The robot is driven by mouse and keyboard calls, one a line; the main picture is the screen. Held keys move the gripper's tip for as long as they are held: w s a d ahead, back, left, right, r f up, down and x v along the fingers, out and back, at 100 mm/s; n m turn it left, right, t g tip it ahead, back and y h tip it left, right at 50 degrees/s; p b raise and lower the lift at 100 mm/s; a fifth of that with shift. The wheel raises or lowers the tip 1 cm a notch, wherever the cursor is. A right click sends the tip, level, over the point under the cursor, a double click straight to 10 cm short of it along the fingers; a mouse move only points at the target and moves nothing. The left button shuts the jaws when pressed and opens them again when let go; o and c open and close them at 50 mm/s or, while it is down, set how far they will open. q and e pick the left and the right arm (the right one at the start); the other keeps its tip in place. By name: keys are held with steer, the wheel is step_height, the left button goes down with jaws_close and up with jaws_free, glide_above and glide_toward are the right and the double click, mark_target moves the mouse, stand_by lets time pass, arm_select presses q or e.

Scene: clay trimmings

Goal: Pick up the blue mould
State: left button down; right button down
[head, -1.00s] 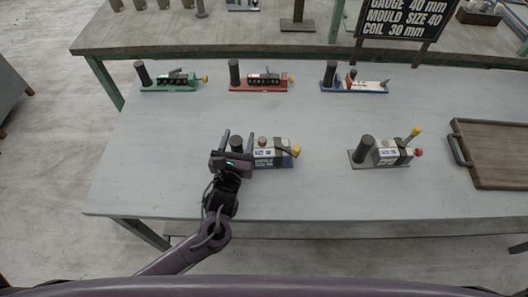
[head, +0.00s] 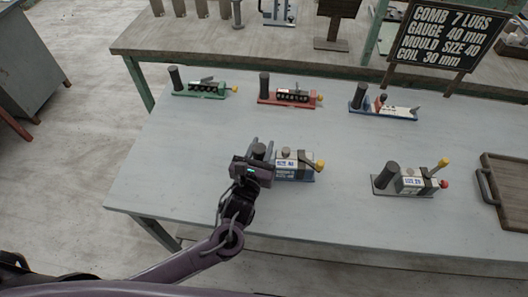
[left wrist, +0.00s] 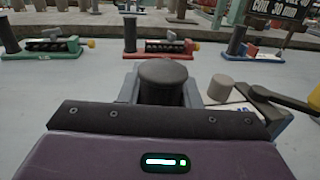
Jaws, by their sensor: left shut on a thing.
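The blue mould (head: 296,163) stands on the table, with a blue base, a pale labelled block and a yellow knob at its right end. Its dark upright handle (head: 259,150) is at its left end. My left gripper (head: 258,153) is shut on that handle from the near side. In the left wrist view the dark round handle (left wrist: 163,78) sits between the two grey fingers, with part of the mould (left wrist: 240,105) to the right. The lower handle is hidden by the gripper. The mould appears to rest on the table. My right gripper is out of view.
Behind stand a green mould (head: 205,89), a red mould (head: 290,97) and another blue-based mould (head: 385,109). A grey mould (head: 412,182) is to the right, and a wooden tray (head: 488,163) beyond it. A sign (head: 440,38) stands at the back. The table's left side is clear.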

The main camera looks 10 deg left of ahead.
arm_select(q)
step_height(320, 180, up, 18)
steer(key=f, duration=0.1)
steer(key=shift+f+b, duration=2.8)
steer(key=shift+f, duration=5.25)
steer(key=shift+f, duration=0.1)
steer(key=shift+f+b, duration=0.45)
steer(key=shift+f, duration=0.7)
steer(key=shift+p, duration=0.55)
